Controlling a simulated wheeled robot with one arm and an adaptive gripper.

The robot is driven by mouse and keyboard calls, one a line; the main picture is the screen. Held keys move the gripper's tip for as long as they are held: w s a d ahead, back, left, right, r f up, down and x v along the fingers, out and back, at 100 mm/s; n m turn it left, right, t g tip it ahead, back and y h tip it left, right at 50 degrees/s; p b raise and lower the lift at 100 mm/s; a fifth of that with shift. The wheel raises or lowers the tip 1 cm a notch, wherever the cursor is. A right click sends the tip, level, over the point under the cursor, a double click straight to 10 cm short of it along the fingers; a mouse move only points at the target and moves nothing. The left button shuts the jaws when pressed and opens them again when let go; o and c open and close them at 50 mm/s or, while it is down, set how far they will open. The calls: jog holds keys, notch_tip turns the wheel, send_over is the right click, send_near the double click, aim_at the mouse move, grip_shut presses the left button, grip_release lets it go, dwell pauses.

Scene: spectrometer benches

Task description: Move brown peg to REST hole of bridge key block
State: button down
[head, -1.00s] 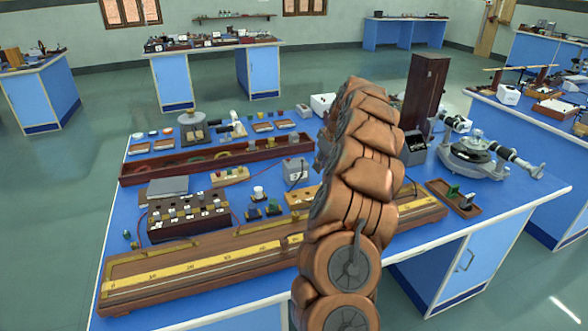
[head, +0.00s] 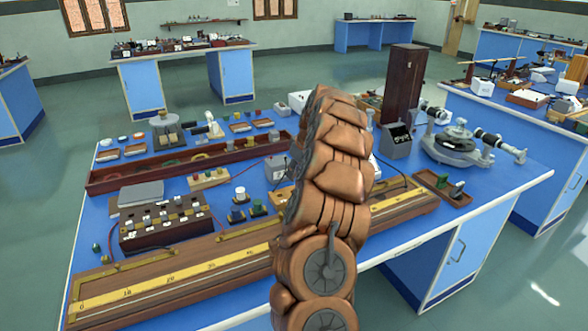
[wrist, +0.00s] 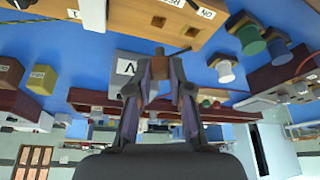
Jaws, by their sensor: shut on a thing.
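My gripper (wrist: 160,88) shows in the wrist view, which looks upside down. Its fingers are closed on the brown peg (wrist: 160,67), seen upright between the tips. The bridge key block (wrist: 130,22) is a light wooden block with dark holes and white labels at the top of the wrist view. One label reads REST and another reads ON. The peg appears apart from the block, with blue bench showing between them. In the head view a small part of the block (head: 282,196) shows left of my arm, which hides the gripper and peg.
A dark resistance box (head: 165,225) stands left of the block, and a long metre bridge (head: 150,285) runs along the front edge. Green and blue pegs (wrist: 251,40) stand close by. A grey meter (head: 277,168) and a long wooden tray (head: 185,168) lie behind.

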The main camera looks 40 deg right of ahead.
aim_at(291, 190)
jog(key=shift+f, duration=1.6)
jog(key=shift+d+f+b, duration=0.1)
jog(key=shift+f+b, duration=0.55)
jog(key=shift+f, duration=0.45)
jog(key=c, duration=1)
grip_release()
jog(key=shift+s+r, duration=0.1)
jog(key=v, duration=1.1)
jog(key=shift+s+r, duration=0.1)
jog(key=shift+r, duration=0.3)
